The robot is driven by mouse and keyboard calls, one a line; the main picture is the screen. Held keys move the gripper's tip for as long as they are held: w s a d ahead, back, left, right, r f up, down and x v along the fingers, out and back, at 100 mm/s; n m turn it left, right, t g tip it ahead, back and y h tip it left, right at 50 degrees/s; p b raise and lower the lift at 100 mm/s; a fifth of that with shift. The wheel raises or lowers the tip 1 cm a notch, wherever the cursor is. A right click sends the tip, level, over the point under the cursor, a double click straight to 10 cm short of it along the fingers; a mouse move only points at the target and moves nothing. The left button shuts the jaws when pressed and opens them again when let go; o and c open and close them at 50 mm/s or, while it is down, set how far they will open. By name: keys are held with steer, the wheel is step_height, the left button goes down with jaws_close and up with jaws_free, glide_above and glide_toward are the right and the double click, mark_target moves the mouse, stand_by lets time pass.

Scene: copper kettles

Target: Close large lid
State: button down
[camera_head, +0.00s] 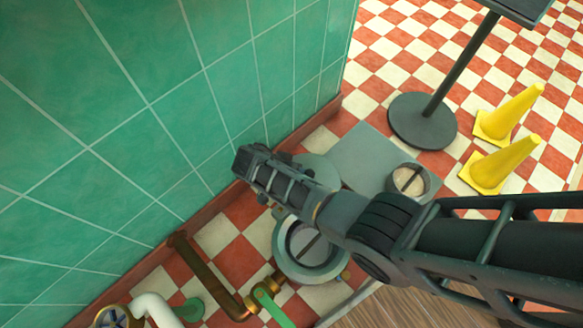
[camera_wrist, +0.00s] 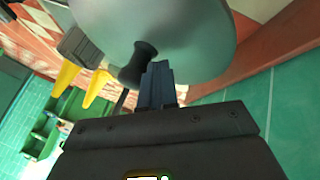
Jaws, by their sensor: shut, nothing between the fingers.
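The large lid (camera_wrist: 190,40) is a grey disc with a black knob (camera_wrist: 138,66), filling the top of the wrist view. In the head view a grey disc, probably this lid (camera_head: 322,168), shows partly behind my arm. The round kettle opening (camera_head: 309,250) in front of it is uncovered, with a dark bar inside. My gripper (camera_head: 245,160) is near the green wall; in the wrist view its shut, empty fingers (camera_wrist: 158,84) are beside the knob, overlapping the lid. I cannot tell whether they touch it.
The green tiled wall (camera_head: 150,100) stands close on the left. A smaller round port (camera_head: 409,180) is on the grey top (camera_head: 368,155). A brown pipe (camera_head: 205,275) and a green valve handle (camera_head: 270,305) are at the lower left. Two yellow cones (camera_head: 505,160) and a stand (camera_head: 423,120) are at right.

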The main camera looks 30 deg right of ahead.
steer(key=shift+s+d, duration=0.25)
steer(key=shift+s, duration=0.2)
steer(key=s+m+g, duration=0.1)
steer(key=s+m, duration=0.1)
steer(key=s+m+g+y, duration=0.1)
steer(key=s+m, duration=0.1)
steer(key=s+d+m+g+y, duration=0.1)
steer(key=s+m+g, duration=0.1)
steer(key=shift+m+p, duration=0.35)
steer(key=shift+m, duration=0.05)
steer(key=s+m+y+p, duration=0.1)
steer(key=s+m, duration=0.1)
steer(key=s+a+m+g+y+p, duration=0.1)
steer(key=s+m, duration=0.1)
steer(key=m, duration=0.1)
steer(key=s+a+m+g+y, duration=0.1)
steer(key=m+y, duration=0.1)
steer(key=shift+s+a+r+m+p, duration=0.15)
steer(key=shift+s+m+p, duration=0.15)
steer(key=shift+s+p, duration=0.1)
steer(key=m+y, duration=0.1)
steer(key=s+a+m+p, duration=0.1)
steer(key=m+y, duration=0.1)
steer(key=shift+s+a+m+y, duration=0.3)
steer(key=shift+a+m, duration=0.05)
steer(key=shift+m, duration=0.05)
steer(key=shift+s+a+p, duration=0.65)
steer(key=shift+a+p, duration=0.2)
steer(key=shift+a, duration=0.05)
steer(key=shift+f, duration=0.2)
